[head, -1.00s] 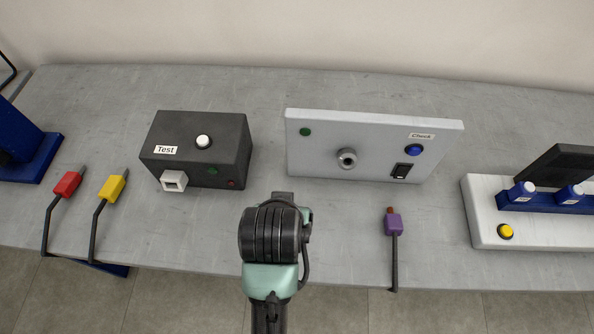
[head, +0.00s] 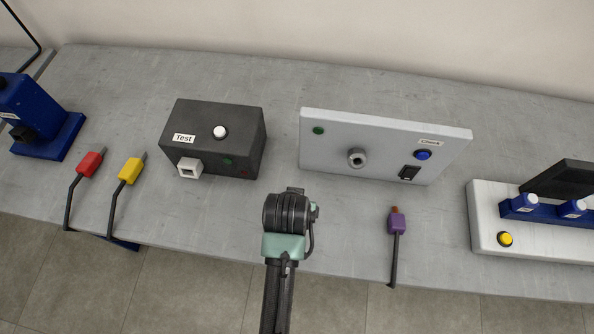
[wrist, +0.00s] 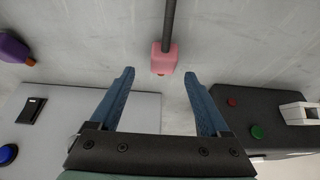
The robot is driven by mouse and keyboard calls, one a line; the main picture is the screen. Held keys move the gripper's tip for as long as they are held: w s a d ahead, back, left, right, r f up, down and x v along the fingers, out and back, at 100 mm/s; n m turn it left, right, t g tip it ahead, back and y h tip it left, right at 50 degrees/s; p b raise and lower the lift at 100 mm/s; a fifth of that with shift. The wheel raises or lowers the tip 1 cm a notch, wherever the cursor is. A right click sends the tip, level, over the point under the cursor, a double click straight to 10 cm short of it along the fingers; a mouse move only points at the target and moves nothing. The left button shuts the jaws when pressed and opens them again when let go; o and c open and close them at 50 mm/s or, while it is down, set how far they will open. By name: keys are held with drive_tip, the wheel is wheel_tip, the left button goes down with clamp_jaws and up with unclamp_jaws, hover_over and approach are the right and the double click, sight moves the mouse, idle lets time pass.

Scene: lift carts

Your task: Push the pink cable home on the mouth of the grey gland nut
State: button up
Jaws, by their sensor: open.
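The pink cable's plug (wrist: 164,54) lies on the bench top, its dark cord (wrist: 168,20) running to the top of the wrist view. In the head view my arm hides it. My gripper (wrist: 160,73) is open, with blue fingers on either side of the line to the plug and nothing between them; the plug is just beyond the fingertips. In the head view my gripper end (head: 295,191) is over the front of the bench. The grey gland nut (head: 357,158) is a round ring on the face of the light grey box (head: 325,147), up and right of my gripper.
A black Test box (head: 245,128) stands left of the grey box. A purple plug (head: 397,223) lies on the right, red (head: 90,163) and yellow (head: 130,171) plugs on the left. A white unit (head: 486,217) stands far right. Bare bench (head: 340,240) lies between my arm and the purple plug.

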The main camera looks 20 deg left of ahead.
drive_tip(key=shift+p+x, duration=0.35)
drive_tip(key=shift+x, duration=1.9)
drive_tip(key=shift+s+a+f, duration=0.1)
drive_tip(key=shift+s+a, duration=0.05)
drive_tip(key=shift+s, duration=0.05)
clamp_jaws()
